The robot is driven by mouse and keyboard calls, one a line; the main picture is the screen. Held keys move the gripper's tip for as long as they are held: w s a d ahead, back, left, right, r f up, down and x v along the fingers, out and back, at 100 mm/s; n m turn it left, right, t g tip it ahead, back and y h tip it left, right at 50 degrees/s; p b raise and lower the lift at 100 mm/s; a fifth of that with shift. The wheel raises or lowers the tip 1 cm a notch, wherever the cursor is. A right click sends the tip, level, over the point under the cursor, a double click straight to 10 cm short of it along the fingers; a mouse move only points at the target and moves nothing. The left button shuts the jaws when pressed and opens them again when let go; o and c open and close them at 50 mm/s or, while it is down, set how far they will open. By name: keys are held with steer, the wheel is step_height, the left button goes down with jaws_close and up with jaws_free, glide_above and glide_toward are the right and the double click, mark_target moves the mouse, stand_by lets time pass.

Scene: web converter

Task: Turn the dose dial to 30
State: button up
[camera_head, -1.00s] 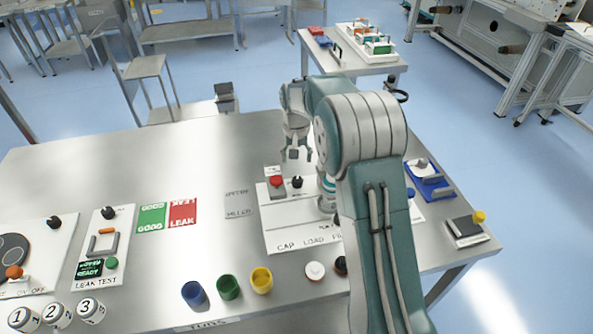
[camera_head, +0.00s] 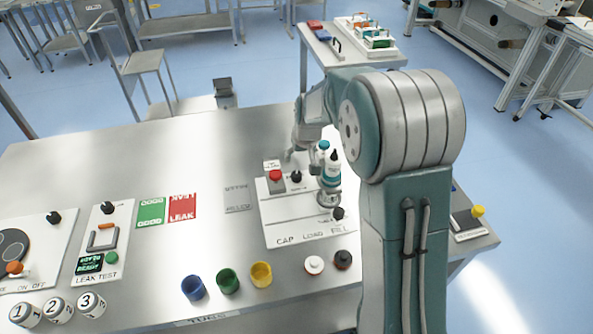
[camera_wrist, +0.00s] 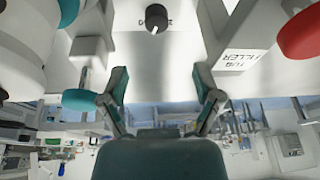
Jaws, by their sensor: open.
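The dose dial (camera_head: 296,176) is a small black knob on the white filler plate, between the red button and the bottle station. It also shows in the wrist view as a dark round knob (camera_wrist: 156,18) with a light pointer mark and partly hidden lettering around it. My gripper (camera_wrist: 161,84) is open and empty, its two teal-and-grey fingers apart. The knob appears between and beyond the fingertips, not touched. In the head view my gripper (camera_head: 289,154) is above and behind the dial, partly hidden by my wrist.
The red button (camera_head: 275,175) stands left of the dial. A teal-and-white bottle (camera_head: 332,178) stands close on its right. Another black knob (camera_head: 338,213) is at the plate's front right. Blue, green and yellow cups stand at the table's front.

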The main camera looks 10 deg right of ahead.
mark_target(296, 174)
steer(key=shift+n+t, duration=0.4)
steer(key=x, duration=0.7)
steer(key=s+x, duration=0.1)
steer(key=x, duration=0.2)
steer(key=shift+w+d+f, duration=0.1)
steer(key=shift+w+f, duration=0.05)
steer(key=shift+f, duration=0.3)
jaws_close()
